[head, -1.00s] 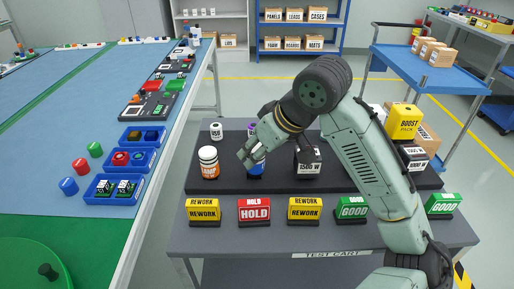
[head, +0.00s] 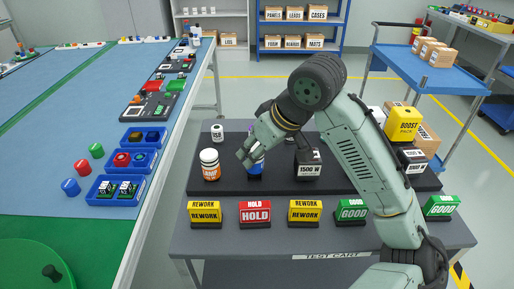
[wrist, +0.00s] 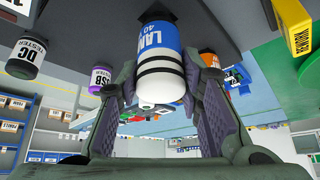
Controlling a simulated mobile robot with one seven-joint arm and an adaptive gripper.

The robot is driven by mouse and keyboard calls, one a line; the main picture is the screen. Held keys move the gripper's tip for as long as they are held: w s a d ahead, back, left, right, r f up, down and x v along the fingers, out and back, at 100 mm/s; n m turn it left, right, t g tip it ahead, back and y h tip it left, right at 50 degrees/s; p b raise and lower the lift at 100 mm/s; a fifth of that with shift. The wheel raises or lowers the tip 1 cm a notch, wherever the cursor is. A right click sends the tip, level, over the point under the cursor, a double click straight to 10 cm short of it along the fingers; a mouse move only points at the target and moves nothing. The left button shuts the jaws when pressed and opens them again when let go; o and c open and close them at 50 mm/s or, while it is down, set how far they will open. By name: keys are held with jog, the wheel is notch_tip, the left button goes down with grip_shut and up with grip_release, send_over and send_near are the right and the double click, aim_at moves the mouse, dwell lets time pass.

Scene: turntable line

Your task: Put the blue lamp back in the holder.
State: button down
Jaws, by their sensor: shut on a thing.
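The blue lamp (wrist: 160,50) with white bands and a white end is between the two fingers of my gripper (wrist: 168,68) in the wrist view. In the head view my gripper (head: 250,160) reaches down over the black board on the test cart, and part of the blue lamp (head: 255,170) shows below it. The lamp looks upright. Its blue end is close to a dark block (wrist: 155,13) at the top of the wrist view. I cannot tell if that block is the holder or if the lamp is seated in it.
An orange lamp (head: 209,165) stands left of my gripper, and a 1500 W block (head: 308,167) stands to its right. Rework, hold and good signs (head: 255,213) line the front of the test cart (head: 420,234).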

jog(key=shift+w+a+f+g+p, duration=0.1)
jog(key=shift+w+a+g+p, duration=0.15)
jog(key=shift+p, duration=0.25)
jog(key=shift+s+d, duration=0.1)
jog(key=shift+d, duration=0.15)
dwell(0.6)
